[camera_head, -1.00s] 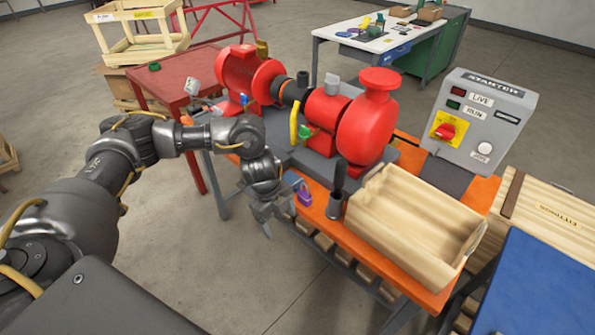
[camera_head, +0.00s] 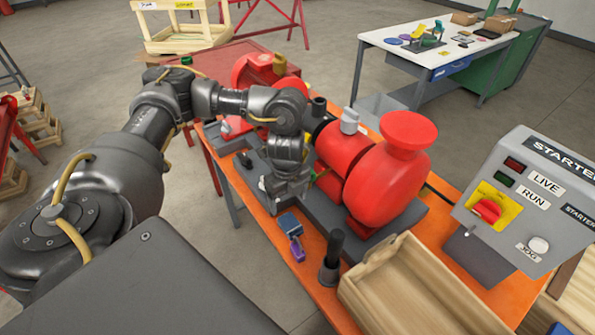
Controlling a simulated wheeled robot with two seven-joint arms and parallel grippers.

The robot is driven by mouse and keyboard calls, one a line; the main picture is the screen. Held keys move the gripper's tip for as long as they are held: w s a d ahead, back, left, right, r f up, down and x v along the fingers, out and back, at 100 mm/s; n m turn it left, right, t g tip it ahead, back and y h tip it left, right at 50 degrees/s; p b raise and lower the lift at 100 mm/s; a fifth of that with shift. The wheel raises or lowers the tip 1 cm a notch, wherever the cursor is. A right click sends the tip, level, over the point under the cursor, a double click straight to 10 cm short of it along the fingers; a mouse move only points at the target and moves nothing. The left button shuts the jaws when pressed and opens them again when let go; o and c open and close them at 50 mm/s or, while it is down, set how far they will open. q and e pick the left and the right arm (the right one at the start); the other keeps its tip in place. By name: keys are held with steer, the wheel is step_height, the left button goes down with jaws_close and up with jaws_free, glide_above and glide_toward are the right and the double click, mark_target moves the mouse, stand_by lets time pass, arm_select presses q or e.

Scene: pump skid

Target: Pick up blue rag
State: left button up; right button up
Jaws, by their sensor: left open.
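A small dark blue piece (camera_head: 289,222), which looks like the blue rag, lies on the orange bench top (camera_head: 322,296) near its front edge. It is just behind a purple padlock (camera_head: 297,248). My left gripper (camera_head: 284,196) points down over the bench, just behind the blue piece, beside the grey base of the red pump. It is open, and its fingers are partly hard to make out against the grey base. I see nothing held in it. My right gripper is not in view.
The red pump (camera_head: 385,180) stands right of my left gripper. A dark upright handle in a holder (camera_head: 331,262) and an open wooden box (camera_head: 425,290) are nearer the front. A grey starter panel (camera_head: 530,200) stands at the right. A red table (camera_head: 222,62) is behind my arm.

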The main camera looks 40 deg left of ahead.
mark_target(290, 223)
arm_select(q)
steer(key=f, duration=0.3)
steer(key=shift+s, duration=0.2)
steer(key=f, duration=0.2)
steer(key=shift+w+f, duration=0.2)
steer(key=shift+f, duration=0.1)
steer(key=shift+f+p, duration=0.45)
steer(key=shift+p, duration=0.15)
step_height(290, 223, down, 4)
steer(key=shift+w+d+f+p, duration=0.1)
steer(key=shift+f+p, duration=0.05)
steer(key=shift+p, duration=0.4)
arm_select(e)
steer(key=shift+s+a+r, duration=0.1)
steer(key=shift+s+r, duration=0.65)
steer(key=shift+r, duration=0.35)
arm_select(q)
steer(key=shift+c, duration=0.2)
steer(key=c, duration=1)
